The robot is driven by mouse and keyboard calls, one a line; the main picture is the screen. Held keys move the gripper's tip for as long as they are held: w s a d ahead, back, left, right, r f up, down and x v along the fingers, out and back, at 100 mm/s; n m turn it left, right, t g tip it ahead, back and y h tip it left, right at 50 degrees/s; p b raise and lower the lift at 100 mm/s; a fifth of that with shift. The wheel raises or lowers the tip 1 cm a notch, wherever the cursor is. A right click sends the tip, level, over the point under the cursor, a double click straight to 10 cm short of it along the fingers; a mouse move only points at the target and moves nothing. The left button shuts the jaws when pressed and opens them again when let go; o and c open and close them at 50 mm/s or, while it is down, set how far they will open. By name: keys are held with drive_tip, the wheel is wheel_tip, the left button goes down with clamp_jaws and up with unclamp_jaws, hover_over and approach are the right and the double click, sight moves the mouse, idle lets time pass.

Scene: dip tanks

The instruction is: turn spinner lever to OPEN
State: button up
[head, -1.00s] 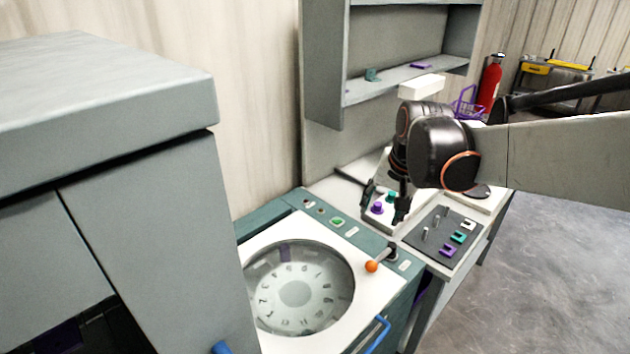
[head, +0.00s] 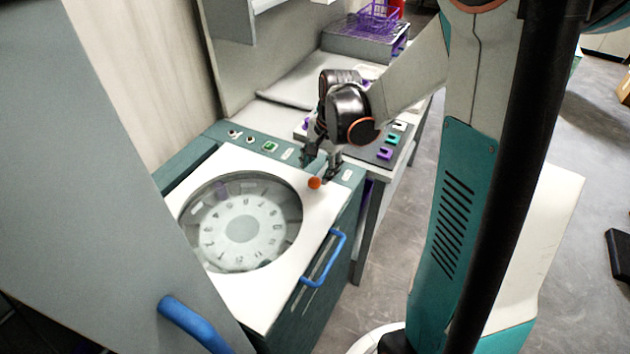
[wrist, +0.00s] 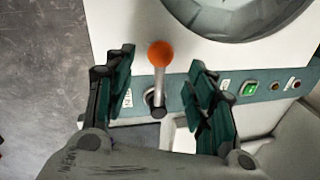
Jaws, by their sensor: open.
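The spinner lever (wrist: 160,78) has an orange ball knob on a short metal rod. In the wrist view it stands between the open fingers of my gripper (wrist: 163,88), with a gap on each side, and its knob reaches past the fingertips over the white top. In the head view the orange knob (head: 314,183) shows beside my gripper (head: 320,168), at the corner of the spinner (head: 300,200). The spinner has a round clear lid (head: 240,222) over a numbered ring.
The spinner's panel has a green button (head: 270,146) and knobs (head: 234,134). A blue handle (head: 325,258) is on its front. A bench with coloured blocks (head: 392,139) stands beyond. A grey cabinet (head: 90,150) with a blue handle is close at left.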

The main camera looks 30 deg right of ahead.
sight(316, 178)
drive_tip(key=f, duration=0.2)
drive_tip(key=f+b, duration=0.1)
drive_tip(key=f, duration=0.1)
drive_tip(key=w+f, duration=0.1)
drive_tip(key=shift+a+f, duration=0.2)
drive_tip(key=shift+f, duration=0.2)
clamp_jaws()
